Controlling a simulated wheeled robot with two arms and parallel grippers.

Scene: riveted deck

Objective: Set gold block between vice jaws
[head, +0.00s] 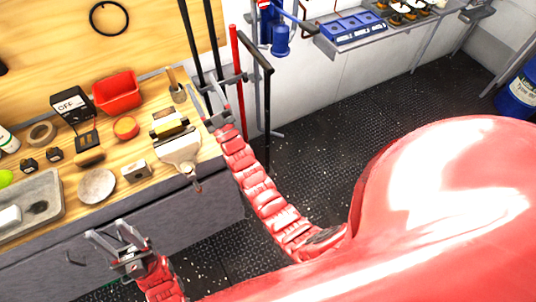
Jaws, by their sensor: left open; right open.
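The gold block (166,128) is a small yellow bar at the top of the pale grey vice (180,152) on the workbench. It appears to lie between the jaws; how deep it sits is too small to tell. My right gripper (203,96) is open and empty, just right of the vice and apart from the block, near the bench's right end. My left gripper (105,231) is open and empty, in front of the bench at the lower left, well away from the block.
The wooden bench (70,190) holds a red bin (117,92), a black OFF box (71,104), an orange disc (125,127), a grey round plate (97,186), a small metal block (136,170) and a sink (28,207). Upright poles (235,70) stand right of the vice.

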